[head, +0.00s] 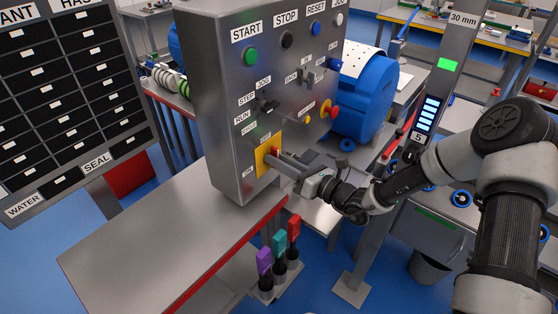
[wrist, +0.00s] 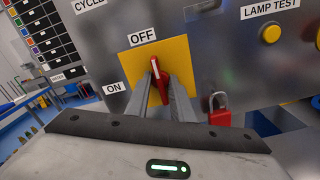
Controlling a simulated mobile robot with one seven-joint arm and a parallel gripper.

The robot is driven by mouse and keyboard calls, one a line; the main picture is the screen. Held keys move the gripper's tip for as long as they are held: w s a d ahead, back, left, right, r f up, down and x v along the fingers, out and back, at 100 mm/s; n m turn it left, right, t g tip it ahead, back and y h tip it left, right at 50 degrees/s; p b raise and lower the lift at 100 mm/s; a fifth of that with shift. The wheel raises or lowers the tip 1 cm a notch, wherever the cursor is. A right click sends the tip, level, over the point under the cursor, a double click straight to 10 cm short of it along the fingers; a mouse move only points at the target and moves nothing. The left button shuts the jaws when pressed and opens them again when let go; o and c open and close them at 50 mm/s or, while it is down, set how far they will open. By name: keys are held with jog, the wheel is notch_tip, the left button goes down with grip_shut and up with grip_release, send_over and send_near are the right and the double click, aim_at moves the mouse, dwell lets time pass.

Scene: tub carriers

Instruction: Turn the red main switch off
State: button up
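The red main switch (wrist: 155,70) is a red handle with a white stripe on a yellow plate (wrist: 179,53). It stands nearly upright, its upper end toward the OFF label (wrist: 142,37); the ON label (wrist: 114,87) is at the lower left. In the head view the yellow plate (head: 262,160) is low on the grey control panel (head: 220,110), and the handle is partly hidden by my fingers. My gripper (wrist: 161,80) has one finger on each side of the handle, close against it, and looks shut on it.
A red padlock (wrist: 219,110) hangs just right of the plate in the wrist view. A red emergency button (head: 330,110) and other knobs sit above. A bare grey bench top (head: 165,240) lies below the panel, with coloured-handled tools (head: 280,245) at its front.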

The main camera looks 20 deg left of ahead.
jog(key=o, duration=0.4)
jog(key=shift+c, duration=0.2)
jog(key=shift+d, duration=0.1)
jog(key=b+v, duration=0.1)
jog(key=v, duration=1.6)
jog(key=shift+s+d, duration=0.1)
jog(key=shift+s, duration=0.05)
